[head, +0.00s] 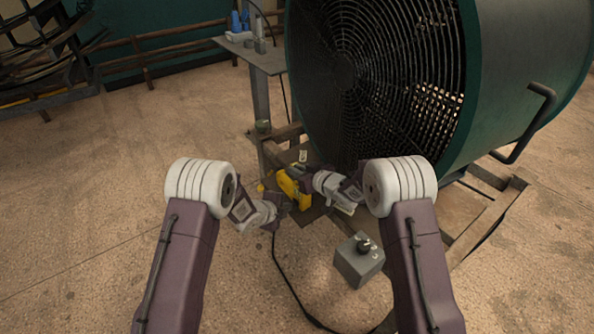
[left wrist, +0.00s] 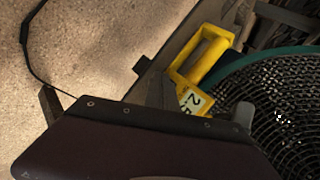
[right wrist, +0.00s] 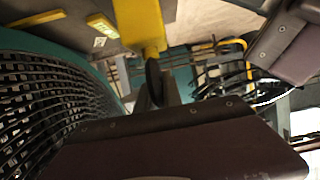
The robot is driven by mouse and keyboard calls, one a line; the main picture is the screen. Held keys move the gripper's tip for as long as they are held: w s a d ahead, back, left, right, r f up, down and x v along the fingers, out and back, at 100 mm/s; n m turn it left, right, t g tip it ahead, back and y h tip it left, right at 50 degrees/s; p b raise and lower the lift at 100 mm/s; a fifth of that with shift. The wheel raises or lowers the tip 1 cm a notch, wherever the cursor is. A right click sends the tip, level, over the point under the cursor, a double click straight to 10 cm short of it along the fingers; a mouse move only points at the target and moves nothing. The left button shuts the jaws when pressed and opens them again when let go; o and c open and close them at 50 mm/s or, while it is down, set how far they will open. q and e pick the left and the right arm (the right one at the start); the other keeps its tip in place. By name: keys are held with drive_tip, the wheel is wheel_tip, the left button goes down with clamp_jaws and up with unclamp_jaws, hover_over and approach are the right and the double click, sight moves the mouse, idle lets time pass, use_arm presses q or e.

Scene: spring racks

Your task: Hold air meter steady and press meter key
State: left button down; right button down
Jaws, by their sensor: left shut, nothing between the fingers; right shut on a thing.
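The yellow air meter (head: 290,188) is in front of the big fan, between my two grippers. In the left wrist view its yellow body (left wrist: 205,58) shows a label with large digits. In the right wrist view a yellow part of it (right wrist: 140,22) is at the fingers. My right gripper (head: 316,181) is shut on the meter from its right side. My left gripper (head: 282,207) is shut and empty, close to the meter's lower left. I cannot tell whether it touches the meter. The meter key cannot be made out.
The large green fan (head: 468,90) with a black grille stands just behind on a wooden frame (head: 487,176). A grey box (head: 357,262) with a black knob is on the floor at front right. A black cable (head: 287,283) runs on the floor. Open floor lies left.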

idle(0.6)
use_arm(q)
drive_tip(key=shift+w+d, duration=0.3)
drive_tip(key=shift+d, duration=0.1)
idle(0.4)
drive_tip(key=shift+s+a, duration=0.3)
drive_tip(key=shift+a, duration=0.1)
drive_tip(key=s+a, duration=0.3)
drive_tip(key=a, duration=0.2)
drive_tip(key=shift+s, duration=0.25)
drive_tip(key=shift+d, duration=0.1)
